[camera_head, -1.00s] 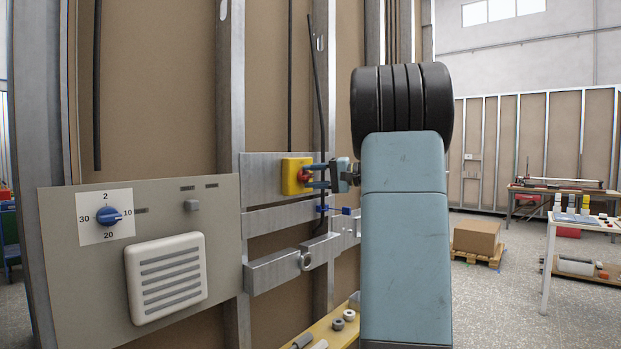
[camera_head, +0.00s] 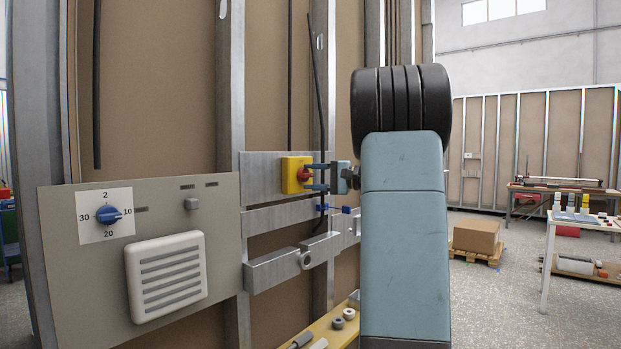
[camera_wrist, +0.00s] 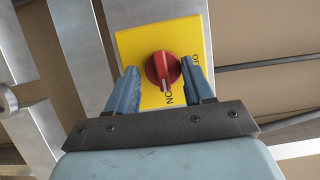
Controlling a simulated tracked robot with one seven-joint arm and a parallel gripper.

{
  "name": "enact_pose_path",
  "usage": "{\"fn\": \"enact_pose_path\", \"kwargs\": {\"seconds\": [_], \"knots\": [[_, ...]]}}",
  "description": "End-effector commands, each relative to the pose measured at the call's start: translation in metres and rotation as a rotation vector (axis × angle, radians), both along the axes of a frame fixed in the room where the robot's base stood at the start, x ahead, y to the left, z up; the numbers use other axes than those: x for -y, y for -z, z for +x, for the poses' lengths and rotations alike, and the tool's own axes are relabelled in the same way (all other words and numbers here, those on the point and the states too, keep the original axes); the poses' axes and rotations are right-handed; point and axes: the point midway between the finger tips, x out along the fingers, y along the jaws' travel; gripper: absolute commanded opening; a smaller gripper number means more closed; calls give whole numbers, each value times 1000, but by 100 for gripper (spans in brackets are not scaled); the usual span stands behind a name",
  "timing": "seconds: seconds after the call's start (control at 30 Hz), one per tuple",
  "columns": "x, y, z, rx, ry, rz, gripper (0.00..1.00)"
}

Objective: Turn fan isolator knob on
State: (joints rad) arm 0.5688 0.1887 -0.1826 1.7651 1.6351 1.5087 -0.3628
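The fan isolator is a yellow box (camera_head: 290,175) with a red knob (camera_head: 304,175) on a metal plate between studs. In the wrist view the red knob (camera_wrist: 163,70) sits on the yellow face (camera_wrist: 150,45). Its pale mark points down toward the letters ON; the OFF lettering is at the right. My gripper (camera_wrist: 160,84) is open, with one blue finger on each side of the knob. The left finger stands apart from it; the right finger is very close, and I cannot tell if it touches. In the head view my gripper (camera_head: 317,178) faces the box from the right.
A grey panel (camera_head: 60,270) with a blue dial (camera_head: 108,215) and white vent (camera_head: 166,275) is at the left. Metal rails (camera_head: 275,270) and a blue clip (camera_head: 324,208) lie below the isolator. A yellow shelf (camera_head: 325,332) with small parts is lower down. Dark cables hang above.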

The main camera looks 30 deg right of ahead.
Motion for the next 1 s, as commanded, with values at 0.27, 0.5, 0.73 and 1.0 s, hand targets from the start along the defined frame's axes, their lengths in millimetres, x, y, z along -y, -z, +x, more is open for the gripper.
{"fn": "enact_pose_path", "kwargs": {"seconds": [0.27,0.5,0.73,1.0], "knots": [[0,-1,0,3,0,0,70],[1,-2,-1,4,0,0,70],[20,-2,-22,4,3,0,70],[56,0,-62,3,4,0,70]]}}
